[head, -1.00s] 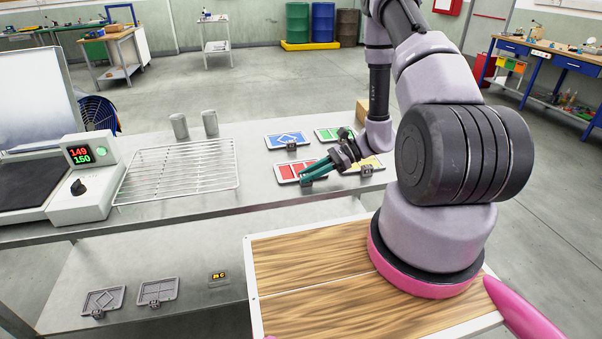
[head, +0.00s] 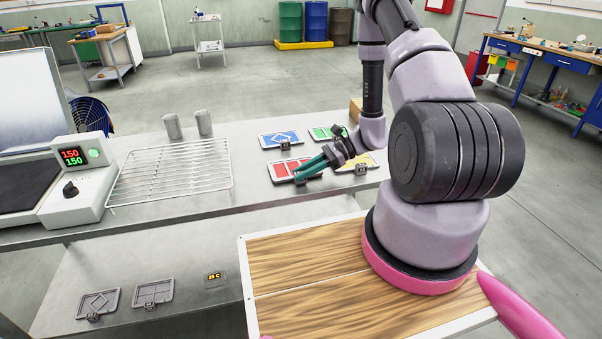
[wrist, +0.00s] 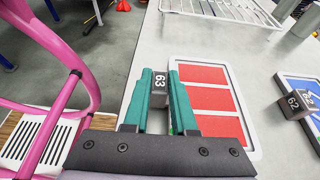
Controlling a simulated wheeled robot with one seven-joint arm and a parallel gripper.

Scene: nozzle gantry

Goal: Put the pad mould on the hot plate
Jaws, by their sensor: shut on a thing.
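A flat mould with red rectangular panels and a pale rim (head: 283,168) lies on the steel bench; it also shows in the wrist view (wrist: 207,97). The block marked 63 (wrist: 159,86) at its edge is its handle. My gripper (wrist: 160,78), with green fingers, is shut on this block; the head view shows it (head: 300,177) at the mould's front edge. The mould seems to rest on the bench. The hot plate (head: 22,187) is a dark slab at the far left. Its control box (head: 80,170) reads 150 over 150. Which mould is the pad mould is not labelled.
Blue (head: 281,138), green (head: 322,132) and yellow (head: 362,160) moulds lie close by. A wire rack (head: 170,175) and two metal cups (head: 172,127) stand between them and the hot plate. Two grey moulds (head: 98,302) (head: 153,292) lie on the lower shelf.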

